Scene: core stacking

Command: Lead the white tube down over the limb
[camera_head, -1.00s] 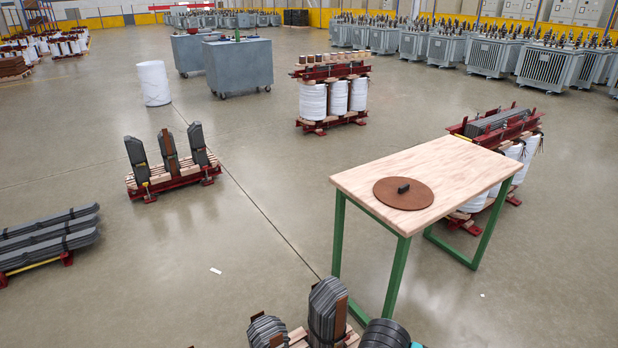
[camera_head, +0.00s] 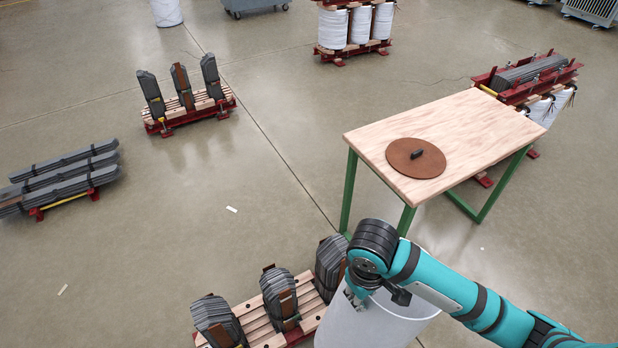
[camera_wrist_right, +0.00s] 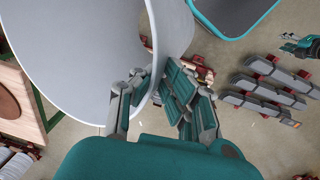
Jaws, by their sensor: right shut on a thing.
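The white tube (camera_head: 385,328) is upright at the bottom of the head view, its lower end out of frame. My right gripper (camera_head: 355,298) is shut on its rim; in the right wrist view the fingers (camera_wrist_right: 160,85) pinch the wall of the tube (camera_wrist_right: 85,55). Three grey limbs with brown strips stand in a row on the near pallet: left (camera_head: 216,322), middle (camera_head: 280,298) and right (camera_head: 329,262). The tube is beside the right limb, partly hidden by my arm; I cannot tell whether they touch. My left gripper (camera_wrist_right: 300,45) shows small in the wrist view, its jaws unclear.
A green-legged table (camera_head: 460,135) with a brown disc (camera_head: 415,158) stands behind my right arm. Another three-limb core (camera_head: 186,98) and lying grey stacks (camera_head: 65,178) are to the left. A core with white tubes (camera_head: 348,27) is at the back.

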